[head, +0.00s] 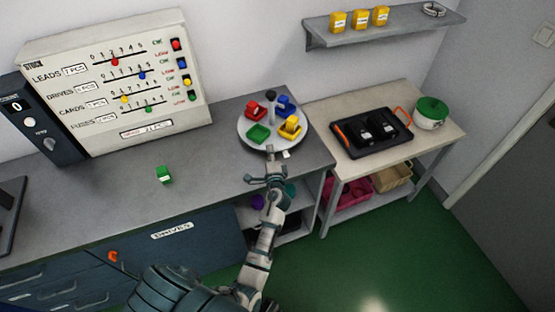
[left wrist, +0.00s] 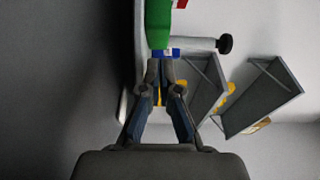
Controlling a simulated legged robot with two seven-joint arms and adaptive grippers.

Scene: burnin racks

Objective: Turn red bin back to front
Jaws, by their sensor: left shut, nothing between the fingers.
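The red bin (head: 252,110) sits at the back left of a round white turntable (head: 248,125) on the grey bench. A blue bin (head: 285,106), a green bin (head: 258,133) and a yellow bin (head: 290,127) share the turntable, around a central post with a dark knob. My left gripper (head: 268,174) is at the bench's front edge, in front of the turntable. In the left wrist view its fingers (left wrist: 160,68) are together and empty. The green bin (left wrist: 158,25) is large beyond them, and only a bit of the red bin (left wrist: 181,3) shows. My right gripper is out of view.
A small green block (head: 164,174) stands on the bench left of the turntable. A stock panel (head: 120,85) stands behind it. A wall shelf (head: 385,28) hangs above.

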